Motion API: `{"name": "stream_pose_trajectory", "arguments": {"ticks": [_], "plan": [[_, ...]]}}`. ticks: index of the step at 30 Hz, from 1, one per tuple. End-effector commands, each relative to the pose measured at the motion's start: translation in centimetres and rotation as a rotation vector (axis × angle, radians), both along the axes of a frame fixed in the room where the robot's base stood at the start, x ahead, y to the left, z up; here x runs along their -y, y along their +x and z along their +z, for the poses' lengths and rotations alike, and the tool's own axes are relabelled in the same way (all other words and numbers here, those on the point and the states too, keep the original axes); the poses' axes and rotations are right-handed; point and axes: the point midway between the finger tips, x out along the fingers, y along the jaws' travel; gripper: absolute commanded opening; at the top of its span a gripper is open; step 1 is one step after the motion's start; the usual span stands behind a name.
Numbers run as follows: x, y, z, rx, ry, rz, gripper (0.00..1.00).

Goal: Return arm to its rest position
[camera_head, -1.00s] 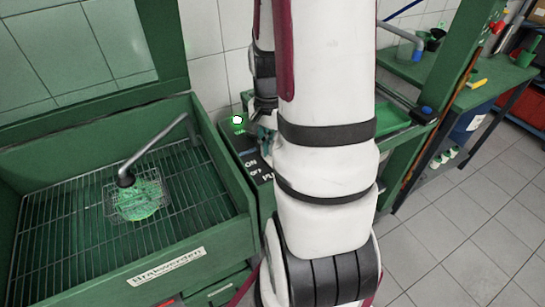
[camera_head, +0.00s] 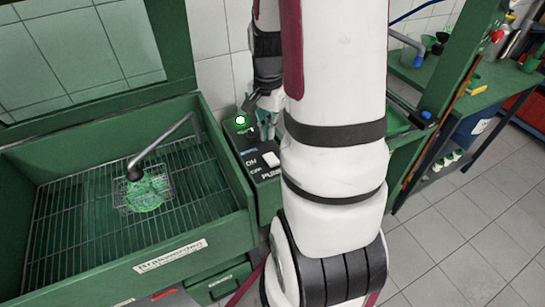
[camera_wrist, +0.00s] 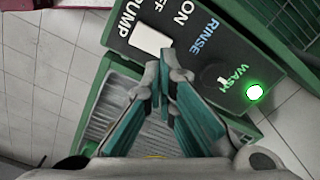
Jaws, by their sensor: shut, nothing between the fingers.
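My gripper (camera_wrist: 160,85) is shut and empty in the wrist view. Its fingertips are over the dark control panel (camera_wrist: 190,65), close to a white switch (camera_wrist: 150,40); I cannot tell whether they touch the panel. In the head view my gripper (camera_head: 262,125) shows partly behind my white arm, above the panel (camera_head: 262,172). The arm stands bent in the middle of the head view. A green light glows next to the word WASH (camera_wrist: 254,91); it also shows in the head view (camera_head: 240,120).
Left of the panel is a green wash basin (camera_head: 225,228) with a grid floor, a bent spout (camera_head: 165,147) and a wire basket (camera_head: 146,190) holding a green-lit part. A green bench (camera_head: 490,85) with tools stands at the right. The tiled floor (camera_head: 465,260) at the right is clear.

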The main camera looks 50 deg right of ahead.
Motion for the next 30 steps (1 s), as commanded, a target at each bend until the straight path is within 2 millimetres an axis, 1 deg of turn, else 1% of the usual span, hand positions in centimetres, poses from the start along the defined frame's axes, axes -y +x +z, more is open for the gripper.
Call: {"name": "stream_pose_trajectory", "arguments": {"ticks": [14, 17, 20, 23, 27, 30], "plan": [[0.0, 0.0, 0.0, 0.0, 0.0, 0.001, 0.0], [-0.5, 0.3, 0.6, 0.008, -0.005, 0.027, 0.0], [-1.9, 1.0, 2.4, 0.032, -0.022, 0.107, 0.0], [-4.3, 1.8, 5.4, 0.07, -0.05, 0.244, 0.0], [-8.6, 2.2, 9.7, 0.129, -0.097, 0.473, 0.0], [-11.7, 1.9, 12.4, 0.17, -0.131, 0.636, 0.0]]}}
